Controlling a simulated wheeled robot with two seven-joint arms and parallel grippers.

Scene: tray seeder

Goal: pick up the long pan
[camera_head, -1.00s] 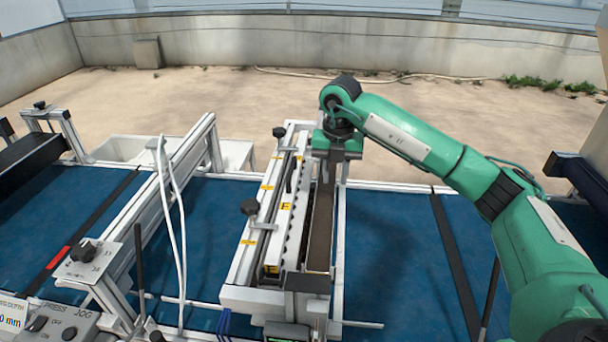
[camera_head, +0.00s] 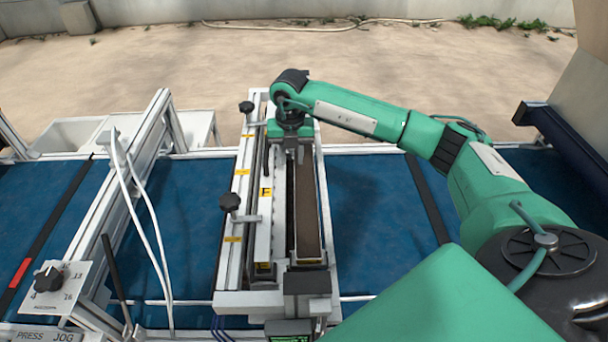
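The long pan (camera_head: 320,222) is a narrow trough with a brown inside, in the middle of the head view. It lies lengthwise in the metal seeder frame (camera_head: 228,262), over the blue conveyor. My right gripper (camera_head: 291,155) points down over the far end of the pan and the bar beside it. Its wrist hides the fingertips, so I cannot tell whether they are open or touch the pan. My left gripper is not in view.
A bar with yellow labels (camera_head: 264,225) runs close along the pan's left side. Black knobs (camera_head: 229,202) stick up from the frame. White cables (camera_head: 150,220) hang at the left. The blue belt (camera_head: 375,220) to the right is clear.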

